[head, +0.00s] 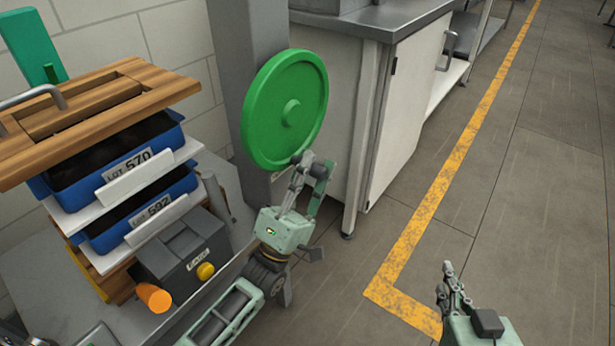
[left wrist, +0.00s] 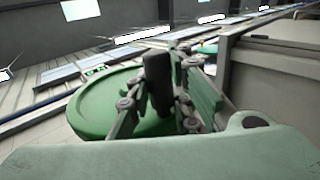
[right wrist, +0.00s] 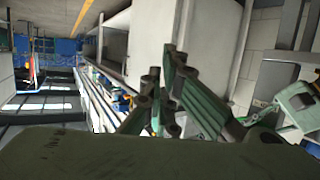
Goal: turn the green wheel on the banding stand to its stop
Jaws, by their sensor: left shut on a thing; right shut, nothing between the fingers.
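The green wheel (head: 285,105) is a large disc with a round hub, mounted on a grey post (head: 228,60). In the head view my left gripper (head: 309,166) is at the lower rim of the wheel, shut on it; its fingers hide the exact contact. In the left wrist view the wheel (left wrist: 95,108) lies behind and left of the fingers, with a dark upright piece between them that I cannot identify surely. My right gripper (head: 452,285) is shut and empty, low at the right over the floor. The right wrist view shows its fingers (right wrist: 158,95) together.
A white cabinet (head: 405,110) stands behind the wheel. The floor at right is clear, marked by a yellow line (head: 440,180).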

